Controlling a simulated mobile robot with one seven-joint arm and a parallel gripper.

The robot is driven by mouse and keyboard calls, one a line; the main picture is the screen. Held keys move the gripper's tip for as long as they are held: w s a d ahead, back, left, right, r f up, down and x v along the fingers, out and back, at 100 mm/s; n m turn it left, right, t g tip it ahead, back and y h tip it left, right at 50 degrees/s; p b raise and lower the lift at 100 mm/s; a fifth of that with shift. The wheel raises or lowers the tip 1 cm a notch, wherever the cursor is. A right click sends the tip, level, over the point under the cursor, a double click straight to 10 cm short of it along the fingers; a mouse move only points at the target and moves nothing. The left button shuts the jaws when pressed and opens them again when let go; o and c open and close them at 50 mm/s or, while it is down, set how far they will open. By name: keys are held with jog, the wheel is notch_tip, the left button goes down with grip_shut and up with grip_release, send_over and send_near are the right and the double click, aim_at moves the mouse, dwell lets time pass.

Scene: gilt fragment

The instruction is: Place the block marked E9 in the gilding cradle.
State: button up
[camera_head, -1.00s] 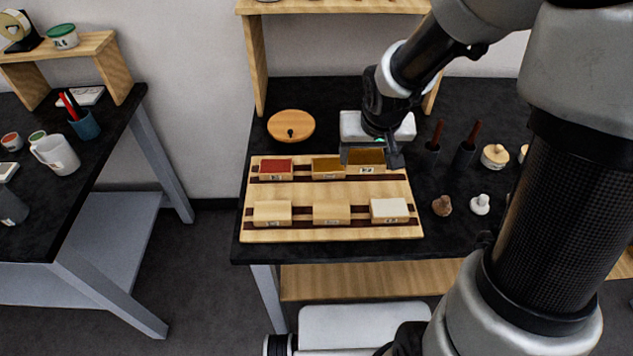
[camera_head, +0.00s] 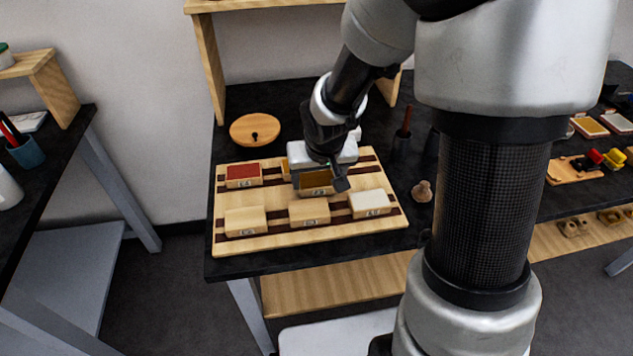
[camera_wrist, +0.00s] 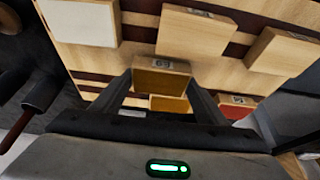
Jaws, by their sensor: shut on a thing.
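My gripper (camera_head: 320,178) is shut on a wooden block with an ochre-brown top (camera_head: 316,188). It holds the block over the middle of the slatted wooden board (camera_head: 230,250), apparently raised above it. In the wrist view the held block (camera_wrist: 160,77) sits between the two fingers (camera_wrist: 160,95). Its small label is upside down there and appears to read E9. I cannot identify the gilding cradle with certainty; a small wooden piece with black, red and yellow parts (camera_head: 575,170) lies on the worktop at the right.
The board also bears a red-topped block (camera_head: 243,172), two plain blocks (camera_head: 245,221) (camera_head: 310,212), a white-topped block (camera_head: 370,203) and another ochre block (camera_wrist: 170,104). A round wooden lid (camera_head: 255,130), dark holders and a knob (camera_head: 421,191) stand around it. A shelf post (camera_head: 210,70) rises behind.

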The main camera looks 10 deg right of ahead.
jog(key=shift+f, duration=0.45)
jog(key=shift+f, duration=0.25)
jog(key=o, duration=1.1)
jog(key=shift+r, duration=0.1)
jog(key=shift+c, duration=0.2)
